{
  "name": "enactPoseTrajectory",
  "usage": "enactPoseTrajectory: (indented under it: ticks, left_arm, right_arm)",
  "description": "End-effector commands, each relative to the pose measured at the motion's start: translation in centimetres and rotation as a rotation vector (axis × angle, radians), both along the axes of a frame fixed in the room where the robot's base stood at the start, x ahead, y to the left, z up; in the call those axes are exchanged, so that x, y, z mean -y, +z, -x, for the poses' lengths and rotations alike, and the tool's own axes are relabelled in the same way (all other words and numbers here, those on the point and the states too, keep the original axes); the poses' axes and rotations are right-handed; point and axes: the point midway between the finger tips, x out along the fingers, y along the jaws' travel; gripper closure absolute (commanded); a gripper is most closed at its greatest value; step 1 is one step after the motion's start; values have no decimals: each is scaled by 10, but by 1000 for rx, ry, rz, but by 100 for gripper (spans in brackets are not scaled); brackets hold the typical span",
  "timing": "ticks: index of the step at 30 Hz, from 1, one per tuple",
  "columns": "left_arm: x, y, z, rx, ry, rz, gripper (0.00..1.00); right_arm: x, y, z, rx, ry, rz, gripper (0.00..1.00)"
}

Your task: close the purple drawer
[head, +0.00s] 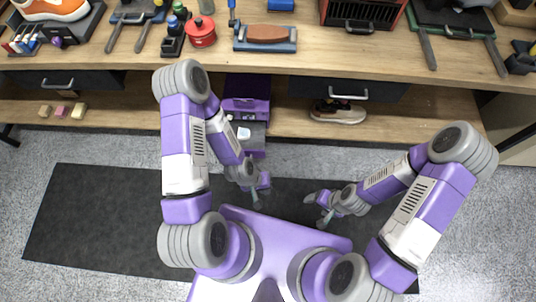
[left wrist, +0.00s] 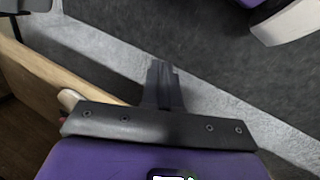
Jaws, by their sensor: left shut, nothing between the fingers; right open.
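The purple drawer (head: 258,154) is under the workbench, left of centre in the head view. It is pulled out towards me, and its grey inside shows with a small whitish item in it. My left forearm covers its left part. My left gripper (head: 257,197) is shut and empty, nearer to me than the drawer front and apart from it. In the left wrist view its closed fingers (left wrist: 164,85) are over the floor. My right gripper (head: 322,209) is open and empty, to the right of the left one, well clear of the drawer.
A shoe (head: 338,111) lies on the lower shelf right of the drawer. Dark drawers with metal handles flank it, at left (head: 70,82) and right (head: 350,90). The workbench top (head: 330,65) holds tools and boxes. A dark mat (head: 95,215) covers open floor.

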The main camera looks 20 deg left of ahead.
Motion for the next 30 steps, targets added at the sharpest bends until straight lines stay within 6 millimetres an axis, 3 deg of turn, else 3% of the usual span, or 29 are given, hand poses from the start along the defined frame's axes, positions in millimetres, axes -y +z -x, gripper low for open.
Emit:
enactPoseTrajectory:
  ticks: [5, 11, 21, 25, 30]
  left_arm:
    - [-7, -19, -19, -36, 468, 69, 100]
    - [-17, -43, -44, -85, 1157, 255, 100]
    - [-53, -63, -61, -159, 2249, 780, 100]
    - [-66, -65, -60, -166, 2497, 972, 100]
    - [-75, -66, -59, -164, 2641, 1110, 100]
  right_arm:
    - [0, 14, 0, 1, 1, -1, 25]
    - [-1, 30, 0, 2, 1, -1, 25]
    - [0, 54, 0, 1, 1, -1, 25]
    - [0, 59, 0, 1, 1, -1, 25]
    - [0, 60, 0, 1, 1, -1, 25]
